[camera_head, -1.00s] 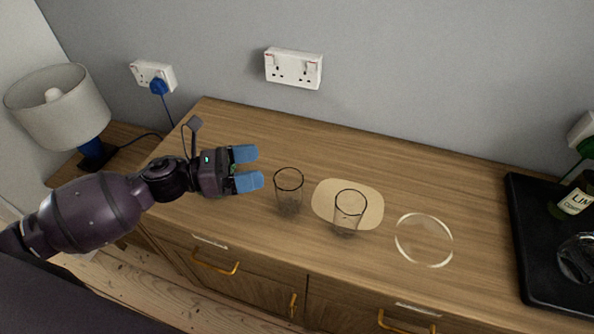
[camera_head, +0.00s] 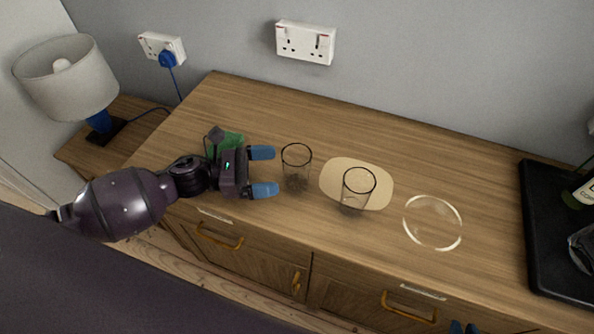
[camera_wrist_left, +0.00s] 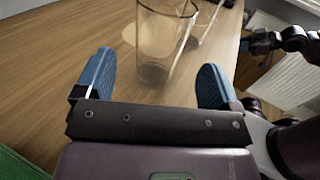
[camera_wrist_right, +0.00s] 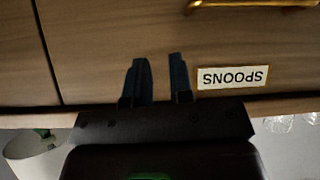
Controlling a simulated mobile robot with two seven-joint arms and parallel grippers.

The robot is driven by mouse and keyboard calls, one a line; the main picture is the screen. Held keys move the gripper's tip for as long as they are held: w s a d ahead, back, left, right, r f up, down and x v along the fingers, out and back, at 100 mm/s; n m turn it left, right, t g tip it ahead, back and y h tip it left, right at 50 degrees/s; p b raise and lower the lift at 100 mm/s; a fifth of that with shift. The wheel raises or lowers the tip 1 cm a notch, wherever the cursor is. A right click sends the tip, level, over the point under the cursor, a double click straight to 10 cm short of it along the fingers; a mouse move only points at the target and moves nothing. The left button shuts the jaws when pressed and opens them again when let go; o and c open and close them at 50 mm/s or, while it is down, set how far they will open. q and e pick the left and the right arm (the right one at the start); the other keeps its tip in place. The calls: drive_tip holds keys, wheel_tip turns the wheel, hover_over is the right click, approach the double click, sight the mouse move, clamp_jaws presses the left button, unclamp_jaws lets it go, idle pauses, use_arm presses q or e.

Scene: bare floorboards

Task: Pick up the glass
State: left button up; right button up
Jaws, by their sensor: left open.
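A clear glass (camera_head: 296,170) stands upright on the wooden cabinet top, left of a second clear glass (camera_head: 357,190) on a beige oval mat (camera_head: 330,180). My left gripper (camera_head: 263,171) is open, its blue fingers pointing at the left glass from the left. In the left wrist view this glass (camera_wrist_left: 163,42) stands in line with the gap, around the fingertips (camera_wrist_left: 157,70); no grip shows. My right gripper (camera_wrist_right: 160,75) is low in front of a drawer face, its fingers apart by a narrow empty gap; its tips show at the head view's bottom edge (camera_head: 463,327).
A clear round plate (camera_head: 432,248) lies right of the mat. A black tray (camera_head: 550,250) with a bottle (camera_head: 585,194) is at far right. A green thing (camera_head: 232,139) is partly hidden behind my left gripper. A lamp (camera_head: 65,78) stands at left. The wall is behind.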

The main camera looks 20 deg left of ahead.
sight(297, 167)
use_arm(q)
drive_tip(key=x, duration=0.6)
drive_tip(key=shift+w+d, duration=0.1)
drive_tip(key=shift+d, duration=0.1)
drive_tip(key=c, duration=1.2)
drive_tip(key=shift+o, duration=0.2)
drive_tip(key=shift+r, duration=0.1)
